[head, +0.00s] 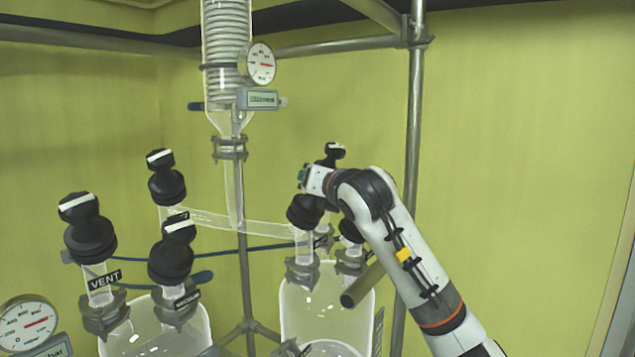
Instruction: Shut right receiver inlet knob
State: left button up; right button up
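My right gripper (304,178) is at the black valve knobs above the right glass receiver (318,300), and its fingers are small and partly hidden. A third black knob (350,231) is partly behind my arm. I cannot tell whether the gripper touches any knob. My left gripper is not in view.
The left receiver (160,332) carries several black knobs, including the vent knob (88,228). A glass cross tube (265,230) and coiled condenser (227,50) stand between the receivers. A metal post (414,120) rises behind my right arm. The space at far right is clear.

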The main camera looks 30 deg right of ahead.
jog(key=shift+r, duration=0.1)
dwell(0.8)
jog(key=o, duration=1)
jog(key=shift+s, duration=0.1)
jog(key=shift+s+b, duration=0.35)
jog(key=shift+b, duration=0.05)
jog(key=b+v, duration=0.4)
jog(key=v, duration=0.7)
jog(key=shift+s, duration=0.1)
jog(key=shift+a, duration=0.1)
